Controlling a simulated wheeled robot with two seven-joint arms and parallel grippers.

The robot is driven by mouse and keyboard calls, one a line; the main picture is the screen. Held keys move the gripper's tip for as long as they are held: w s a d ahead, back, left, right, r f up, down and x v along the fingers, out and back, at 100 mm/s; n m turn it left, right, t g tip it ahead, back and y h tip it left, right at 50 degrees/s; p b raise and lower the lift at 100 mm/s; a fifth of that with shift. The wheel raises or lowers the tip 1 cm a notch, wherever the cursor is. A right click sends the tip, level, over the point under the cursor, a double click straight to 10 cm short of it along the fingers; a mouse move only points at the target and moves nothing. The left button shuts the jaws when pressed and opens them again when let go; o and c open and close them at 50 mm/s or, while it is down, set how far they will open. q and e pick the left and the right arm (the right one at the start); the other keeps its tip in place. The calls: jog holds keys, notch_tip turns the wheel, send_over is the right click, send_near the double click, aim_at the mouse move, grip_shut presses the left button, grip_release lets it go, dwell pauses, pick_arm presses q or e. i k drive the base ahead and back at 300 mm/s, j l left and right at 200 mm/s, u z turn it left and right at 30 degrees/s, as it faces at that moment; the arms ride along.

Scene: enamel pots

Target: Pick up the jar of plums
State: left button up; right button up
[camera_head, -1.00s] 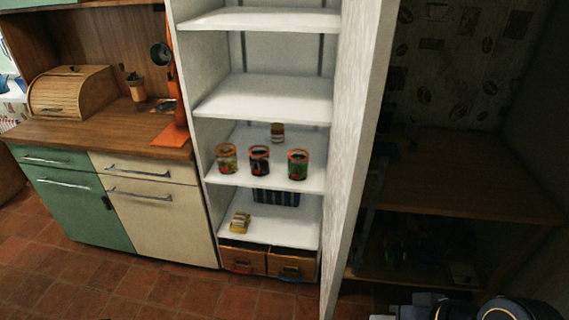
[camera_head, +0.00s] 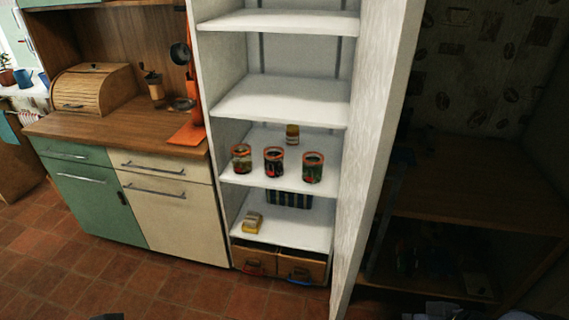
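Three glass jars with orange-red rims stand in a row on a middle shelf of the open white cupboard. The left jar (camera_head: 241,158) has green and red on it. The middle jar (camera_head: 273,161) looks darkest inside and may be the plums, but the label is too small to read. The right jar (camera_head: 312,167) looks green with some red. Neither of my grippers is in view; only dark parts of my own body show at the bottom edge.
The cupboard's open door (camera_head: 385,140) stands to the right of the shelves. Below the jars are a striped box (camera_head: 290,198), a yellow packet (camera_head: 253,222) and wooden drawers (camera_head: 300,268). A counter (camera_head: 115,132) with a bread box (camera_head: 90,90) is at left. The tiled floor in front is clear.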

aim_at(279, 164)
jog(key=i+j+z, duration=0.15)
jog(key=j+z, duration=0.3)
jog(key=i+j+z, duration=0.1)
jog(key=j+z, duration=0.25)
jog(key=z, duration=0.15)
jog(key=j+z, duration=0.45)
jog(key=j, duration=1.75)
jog(key=i+j+u, duration=0.35)
jog(key=j, duration=0.2)
jog(key=i+j+u, duration=0.4)
